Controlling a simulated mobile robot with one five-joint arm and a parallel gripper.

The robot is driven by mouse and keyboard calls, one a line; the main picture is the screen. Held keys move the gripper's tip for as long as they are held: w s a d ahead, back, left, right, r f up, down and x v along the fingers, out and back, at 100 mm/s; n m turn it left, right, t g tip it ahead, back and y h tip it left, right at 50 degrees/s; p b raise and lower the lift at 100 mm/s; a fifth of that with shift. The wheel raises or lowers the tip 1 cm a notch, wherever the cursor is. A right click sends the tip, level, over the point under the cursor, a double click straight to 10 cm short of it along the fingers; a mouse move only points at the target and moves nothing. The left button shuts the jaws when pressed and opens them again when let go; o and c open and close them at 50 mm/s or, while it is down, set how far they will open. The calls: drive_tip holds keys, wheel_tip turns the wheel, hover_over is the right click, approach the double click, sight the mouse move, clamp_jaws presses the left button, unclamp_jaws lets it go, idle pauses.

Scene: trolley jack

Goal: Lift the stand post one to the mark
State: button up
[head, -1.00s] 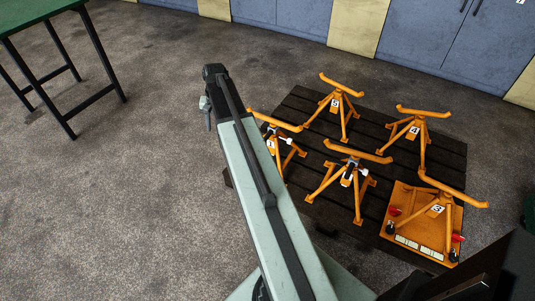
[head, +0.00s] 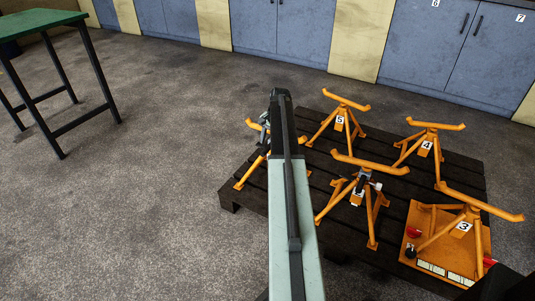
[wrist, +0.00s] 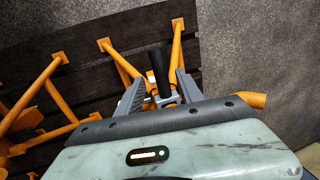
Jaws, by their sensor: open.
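Stand post one (head: 250,174) is an orange stand at the left of the pallet in the head view, mostly hidden behind my arm. One end of its top bar and a left leg show; its number is hidden. My gripper (head: 265,128) is at this stand's upper part. In the wrist view my gripper (wrist: 160,97) is open, with its grey jaws on either side of a dark upright cylinder and orange parts of the stand. Orange legs of the stand (wrist: 120,62) spread beyond the jaws. Whether a jaw touches is unclear. No height mark is visible.
The dark slatted pallet (head: 232,190) also bears stands 5 (head: 338,118), 4 (head: 427,143) and 3 (head: 462,224), and an unreadable front stand (head: 360,190). A green table (head: 40,25) stands left. Blue cabinets (head: 415,50) line the back. Floor left of the pallet is clear.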

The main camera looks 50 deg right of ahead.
sight(267, 148)
drive_tip(key=f, duration=0.1)
drive_tip(key=f+b, duration=0.2)
drive_tip(key=shift+w+f, duration=0.35)
drive_tip(key=shift+f, duration=0.05)
drive_tip(key=shift+a+r, duration=0.1)
clamp_jaws()
idle(0.9)
